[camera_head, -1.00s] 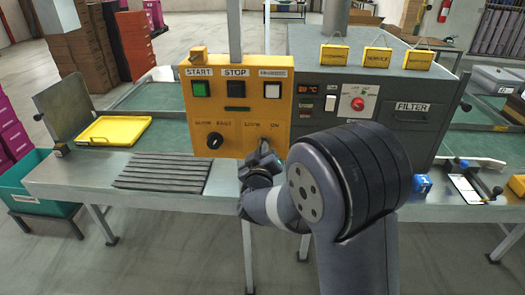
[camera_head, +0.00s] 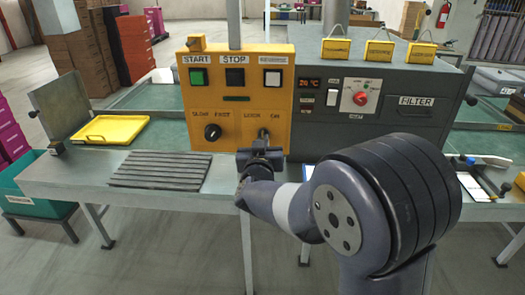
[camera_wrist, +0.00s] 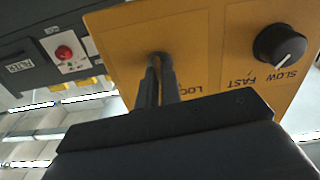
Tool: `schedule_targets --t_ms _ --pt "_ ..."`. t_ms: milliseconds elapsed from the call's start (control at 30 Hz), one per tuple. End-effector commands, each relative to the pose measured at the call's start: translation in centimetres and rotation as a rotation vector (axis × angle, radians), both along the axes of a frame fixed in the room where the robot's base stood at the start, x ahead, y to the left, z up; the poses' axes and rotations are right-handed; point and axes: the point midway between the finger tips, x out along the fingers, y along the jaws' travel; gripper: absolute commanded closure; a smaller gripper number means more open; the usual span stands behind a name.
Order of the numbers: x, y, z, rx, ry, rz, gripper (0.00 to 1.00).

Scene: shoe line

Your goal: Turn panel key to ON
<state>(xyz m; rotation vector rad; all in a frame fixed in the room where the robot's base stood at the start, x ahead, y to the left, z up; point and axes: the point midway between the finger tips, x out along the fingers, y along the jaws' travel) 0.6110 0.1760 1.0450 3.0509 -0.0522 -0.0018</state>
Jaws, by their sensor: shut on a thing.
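The yellow control panel (camera_head: 237,103) stands upright on the workbench, with START and STOP buttons on top and a SLOW/FAST knob (camera_head: 212,132) at its lower left. The key switch marked LOCK and ON is at its lower right. My gripper (camera_head: 263,136) is at that switch, and its fingers reach the panel face. In the wrist view my gripper (camera_wrist: 158,62) has its two narrow fingers close together at the panel, shut on the key. The key is almost wholly hidden between the fingertips, so I cannot tell which way it points.
A grey machine (camera_head: 400,90) with a red knob (camera_head: 360,98) and a FILTER label stands right of the panel. A ribbed grey mat (camera_head: 160,169) lies left of my gripper. A yellow tray (camera_head: 110,130) sits farther left. My arm hides part of the bench at right.

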Motion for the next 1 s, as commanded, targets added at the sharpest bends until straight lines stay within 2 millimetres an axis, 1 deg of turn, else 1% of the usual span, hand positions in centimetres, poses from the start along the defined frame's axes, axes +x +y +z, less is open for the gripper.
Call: schedule_targets --t_ms 33,400,600,800,1000 --pt "-0.02 0.01 -0.40 0.046 -0.004 0.000 1.00" --pt "-0.02 0.02 -0.34 0.388 -0.014 0.001 1.00" --pt "-0.02 0.02 -0.24 0.538 -0.019 0.001 1.00" --pt "-0.02 0.03 -0.18 0.641 -0.021 0.001 1.00" --pt "-0.02 0.02 -0.10 0.698 -0.023 0.000 1.00"
